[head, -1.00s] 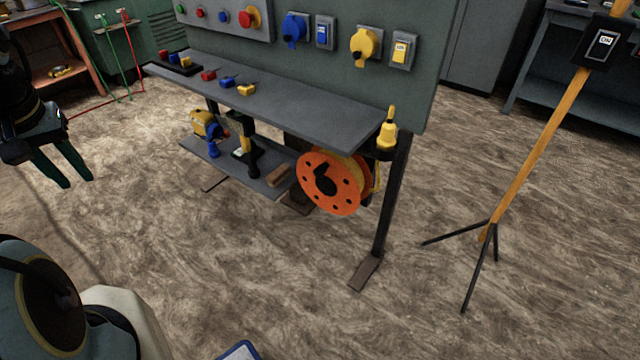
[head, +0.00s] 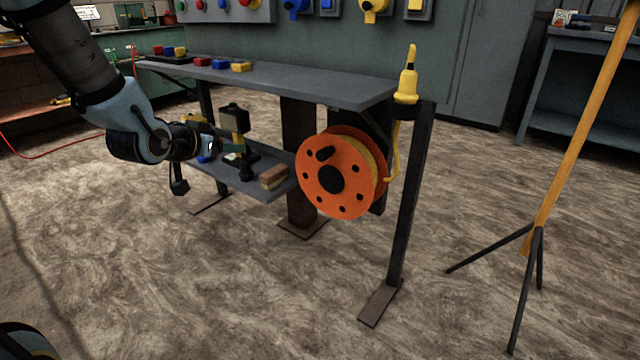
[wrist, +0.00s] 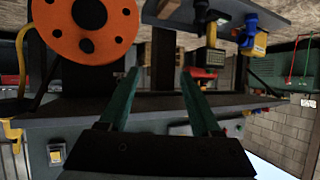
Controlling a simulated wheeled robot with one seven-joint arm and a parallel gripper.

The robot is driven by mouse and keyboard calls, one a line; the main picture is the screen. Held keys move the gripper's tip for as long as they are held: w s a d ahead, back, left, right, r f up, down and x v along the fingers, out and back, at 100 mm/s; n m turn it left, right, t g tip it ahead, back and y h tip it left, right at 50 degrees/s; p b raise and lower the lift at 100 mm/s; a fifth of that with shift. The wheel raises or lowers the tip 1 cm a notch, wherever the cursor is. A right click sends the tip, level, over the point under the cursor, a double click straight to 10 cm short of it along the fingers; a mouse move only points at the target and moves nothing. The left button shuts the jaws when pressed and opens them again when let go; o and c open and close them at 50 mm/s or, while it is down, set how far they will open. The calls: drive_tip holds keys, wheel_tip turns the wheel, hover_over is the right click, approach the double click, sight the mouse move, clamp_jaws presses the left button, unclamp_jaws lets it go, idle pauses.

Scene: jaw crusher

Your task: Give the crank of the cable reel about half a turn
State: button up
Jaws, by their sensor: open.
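The cable reel (head: 314,195) is an orange disc with dark holes and yellow cable, hung under the right end of the bench. Its black crank has a knob (head: 325,153) above and slightly left of the dark hub (head: 331,179). In the wrist view, which is upside down, the reel (wrist: 62,42) fills the upper left around a black round part (wrist: 88,14); I cannot clearly separate knob from hub there. My gripper (wrist: 160,74) has two green fingers spread apart with nothing between them. It is left of the reel and apart from it.
The bench top (head: 300,83) overhangs the reel. The lower shelf (head: 272,190) holds tools and a brown block (head: 274,177). Floor in front is clear.

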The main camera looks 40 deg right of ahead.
drive_tip(key=s+d+f+m+g+h+b, duration=0.1)
drive_tip(key=s+d+f+m+h+b, duration=0.1)
drive_tip(key=s+d+f+h+b, duration=0.35)
drive_tip(key=m+g+h+b, duration=0.2)
drive_tip(key=b, duration=0.4)
approach(320, 155)
drive_tip(key=shift+n+y, duration=0.25)
drive_tip(key=shift+n, duration=0.05)
drive_tip(key=b+x, duration=0.1)
drive_tip(key=x, duration=0.2)
drive_tip(key=b+x, duration=0.1)
drive_tip(key=x, duration=0.2)
drive_tip(key=b+x, duration=0.1)
drive_tip(key=x, duration=0.3)
drive_tip(key=shift+d+r, duration=0.1)
drive_tip(key=shift+r, duration=0.15)
drive_tip(key=shift+c, duration=0.2)
clamp_jaws()
